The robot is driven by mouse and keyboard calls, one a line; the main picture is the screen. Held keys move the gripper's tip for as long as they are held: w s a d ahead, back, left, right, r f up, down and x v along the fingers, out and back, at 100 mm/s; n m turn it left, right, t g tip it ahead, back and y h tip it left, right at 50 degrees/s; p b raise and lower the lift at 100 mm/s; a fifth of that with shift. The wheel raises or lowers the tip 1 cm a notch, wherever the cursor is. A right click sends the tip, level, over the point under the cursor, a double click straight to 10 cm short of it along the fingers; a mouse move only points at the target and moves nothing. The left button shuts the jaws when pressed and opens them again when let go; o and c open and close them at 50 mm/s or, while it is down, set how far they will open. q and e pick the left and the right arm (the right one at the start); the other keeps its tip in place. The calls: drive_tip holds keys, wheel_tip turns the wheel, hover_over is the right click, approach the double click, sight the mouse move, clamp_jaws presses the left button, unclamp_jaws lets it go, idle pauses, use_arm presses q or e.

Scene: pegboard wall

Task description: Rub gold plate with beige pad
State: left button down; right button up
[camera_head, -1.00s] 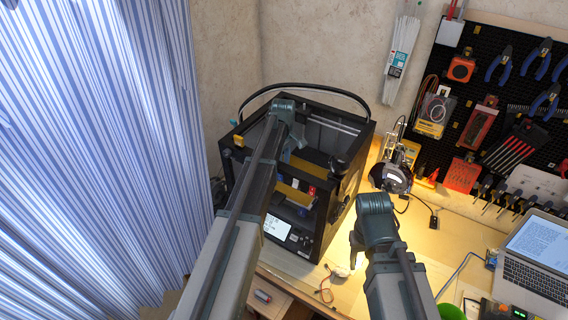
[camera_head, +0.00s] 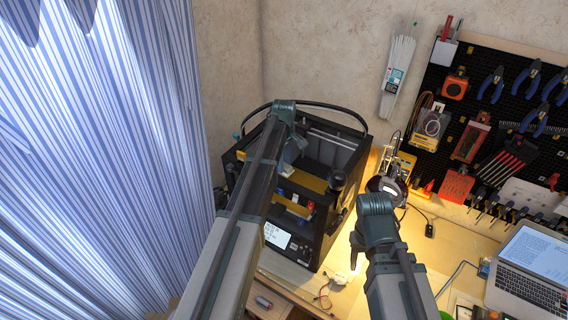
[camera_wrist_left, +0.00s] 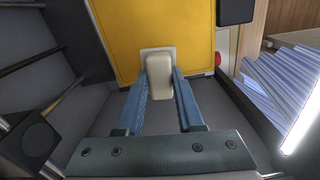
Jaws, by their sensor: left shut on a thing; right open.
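The gold plate (camera_wrist_left: 115,35) is a flat yellow sheet inside the black 3D printer, filling the upper middle of the left wrist view. In the head view part of it shows as a yellow band (camera_head: 312,181) behind my left arm. My left gripper (camera_wrist_left: 160,84) is shut on the beige pad (camera_wrist_left: 159,72), a small rounded block. The pad's pale base lies over the plate's near edge and appears to touch it. In the head view my left gripper (camera_head: 291,152) is inside the printer's top opening, and the pad is hidden. My right gripper (camera_head: 356,250) is open and empty, right of the printer.
The printer's black frame (camera_head: 362,150) surrounds my left gripper. A lamp (camera_head: 388,183) stands right of it on the wooden bench. A laptop (camera_head: 530,262) is at the far right, below a pegboard (camera_head: 470,105) of tools. A striped curtain (camera_head: 110,150) hangs at left.

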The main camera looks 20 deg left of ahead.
use_arm(q)
drive_tip(key=shift+r+p, duration=1.55)
drive_tip(key=shift+r, duration=0.05)
drive_tip(key=shift+f, duration=0.1)
